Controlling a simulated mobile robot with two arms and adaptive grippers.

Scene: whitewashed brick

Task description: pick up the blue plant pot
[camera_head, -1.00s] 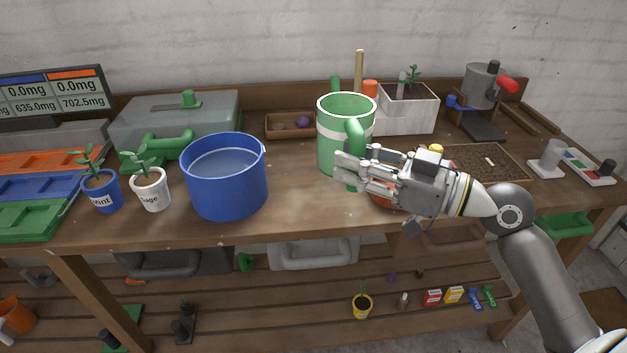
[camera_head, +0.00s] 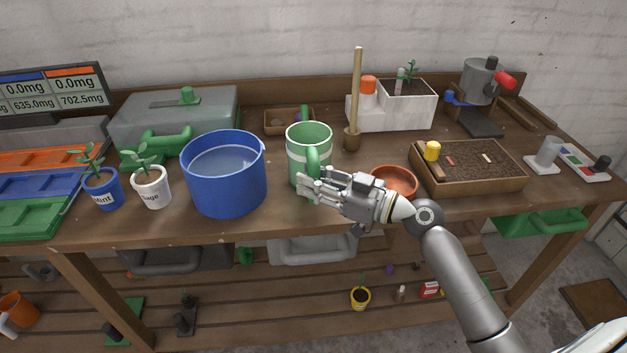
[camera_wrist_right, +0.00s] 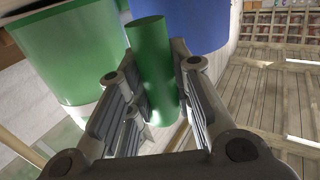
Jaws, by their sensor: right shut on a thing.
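The blue plant pot (camera_head: 105,192), labelled "Mint" with a small green plant in it, stands upright on the bench at the left, next to a white pot (camera_head: 152,191) labelled "Sage". My right gripper (camera_head: 312,190) is far to the right of it, shut on the handle of a green mug (camera_head: 300,152) with a white band. In the right wrist view the green handle (camera_wrist_right: 152,65) sits between the fingers (camera_wrist_right: 155,95). The mug is upright beside the big blue bucket; whether it touches the bench I cannot tell. My left gripper is not in view.
A large blue bucket (camera_head: 226,190) of water stands between the pots and the mug. A terracotta saucer (camera_head: 396,181) and a soil tray (camera_head: 480,182) lie to the right. Blue and green trays (camera_head: 30,215) lie left of the pots.

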